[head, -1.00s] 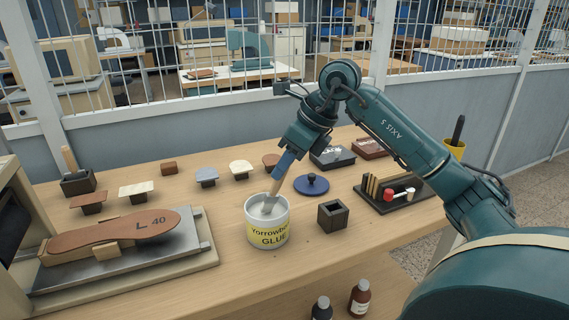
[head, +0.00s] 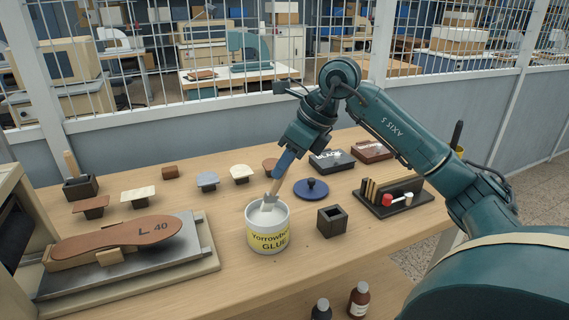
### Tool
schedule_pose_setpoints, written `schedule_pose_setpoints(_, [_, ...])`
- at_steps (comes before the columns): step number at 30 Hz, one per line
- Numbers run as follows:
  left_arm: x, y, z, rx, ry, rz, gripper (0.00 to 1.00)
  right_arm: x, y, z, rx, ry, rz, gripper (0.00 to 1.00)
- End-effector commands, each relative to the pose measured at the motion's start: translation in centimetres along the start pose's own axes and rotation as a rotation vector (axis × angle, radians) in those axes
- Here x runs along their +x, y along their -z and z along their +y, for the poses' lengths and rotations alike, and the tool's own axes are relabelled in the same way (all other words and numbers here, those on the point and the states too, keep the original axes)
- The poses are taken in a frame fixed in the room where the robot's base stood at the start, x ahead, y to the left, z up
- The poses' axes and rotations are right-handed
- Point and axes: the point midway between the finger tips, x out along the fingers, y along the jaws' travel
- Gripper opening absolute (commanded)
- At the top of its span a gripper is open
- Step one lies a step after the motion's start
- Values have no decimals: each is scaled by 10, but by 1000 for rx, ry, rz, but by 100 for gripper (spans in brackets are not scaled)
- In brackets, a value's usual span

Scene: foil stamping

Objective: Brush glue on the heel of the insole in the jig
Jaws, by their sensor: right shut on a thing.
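The brown insole (head: 115,238), marked L 40, lies on the grey metal jig (head: 195,255) at the left. One end is broad and rounded at the right; I cannot tell for sure which end is the heel. My right gripper (head: 283,166) is shut on the glue brush (head: 274,187), which points steeply down into the open white glue pot (head: 268,240). The brush's lower part is over the pot's mouth; its bristle tips are hidden behind the rim. The pot stands apart from the jig, to its right. My left gripper is not in view.
Several small pads and blocks (head: 207,181) lie behind the jig. The blue lid (head: 311,189), a dark square holder (head: 332,221) and a black rack (head: 394,201) stand right of the pot. Two bottles (head: 359,299) are at the front. Bare wood lies between jig and pot.

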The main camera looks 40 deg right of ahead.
Motion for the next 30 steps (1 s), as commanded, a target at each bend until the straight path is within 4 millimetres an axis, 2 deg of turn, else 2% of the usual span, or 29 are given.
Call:
schedule_pose_setpoints(1, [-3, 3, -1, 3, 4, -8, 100, -8, -4, 0, 0, 1, -1, 0])
schedule_pose_setpoints(15, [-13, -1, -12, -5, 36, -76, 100, -40, -22, 4, 0, 2, -3, 0])
schedule_pose_setpoints(30, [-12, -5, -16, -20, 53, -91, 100, -44, -23, 4, 0, 1, -3, 0])
